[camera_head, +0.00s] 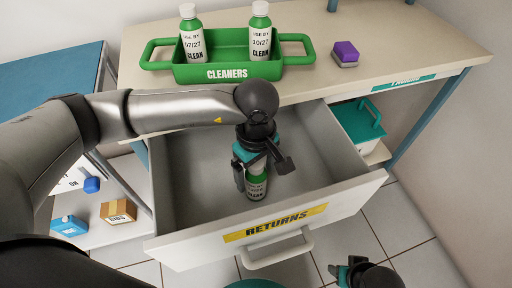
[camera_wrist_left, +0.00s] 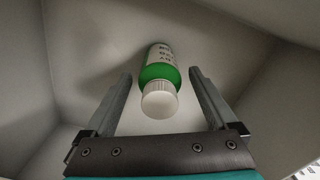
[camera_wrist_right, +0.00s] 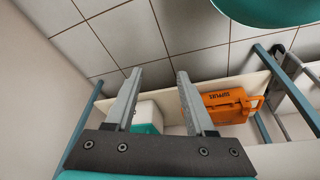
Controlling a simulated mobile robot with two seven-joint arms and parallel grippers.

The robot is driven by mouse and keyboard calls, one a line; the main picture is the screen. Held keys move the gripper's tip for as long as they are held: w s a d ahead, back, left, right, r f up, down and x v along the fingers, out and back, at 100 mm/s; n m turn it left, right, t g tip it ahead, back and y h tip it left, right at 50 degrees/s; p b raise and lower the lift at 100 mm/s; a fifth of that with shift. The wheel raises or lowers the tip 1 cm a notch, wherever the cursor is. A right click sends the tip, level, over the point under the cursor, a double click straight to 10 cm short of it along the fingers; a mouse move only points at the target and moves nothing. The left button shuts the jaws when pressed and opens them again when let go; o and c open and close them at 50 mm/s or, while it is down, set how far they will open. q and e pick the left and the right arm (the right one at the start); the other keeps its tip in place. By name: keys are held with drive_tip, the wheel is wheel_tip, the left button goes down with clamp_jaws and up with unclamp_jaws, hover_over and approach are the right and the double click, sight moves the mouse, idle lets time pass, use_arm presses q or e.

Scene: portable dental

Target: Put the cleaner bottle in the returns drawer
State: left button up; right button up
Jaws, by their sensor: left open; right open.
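A green-and-white cleaner bottle (camera_head: 257,188) is inside the open returns drawer (camera_head: 350,190), near its front panel, which is labelled RETURNS. It looks upright. The left wrist view shows its white cap and green shoulder (camera_wrist_left: 160,88) between the spread fingers, with gaps on both sides. My left gripper (camera_head: 254,172) is open just above the bottle and hides its upper part in the head view. My right gripper (camera_head: 345,270) is open and empty, outside the drawer at the lower right. Two more cleaner bottles, marked 07/27 (camera_head: 194,42) and 10/27 (camera_head: 260,38), stand in the green CLEANERS tray (camera_head: 228,73).
The cream counter (camera_head: 410,50) bears the tray and a purple box (camera_head: 345,53). A teal-lidded box (camera_head: 360,122) sits right of the drawer. An orange supplies case (camera_wrist_right: 228,105) is on a lower shelf. A cardboard box (camera_head: 118,212) is at left. The rest of the drawer looks empty.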

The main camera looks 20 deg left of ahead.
use_arm(q)
wheel_tip(320, 180, up, 10)
drive_tip(key=p, duration=0.3)
drive_tip(key=shift+r, duration=0.65)
use_arm(e)
drive_tip(key=s+d+f+g, duration=0.1)
drive_tip(key=s+f, duration=0.2)
drive_tip(key=f, duration=0.3)
drive_tip(key=shift+s+f, duration=0.2)
drive_tip(key=shift+f, duration=0.15)
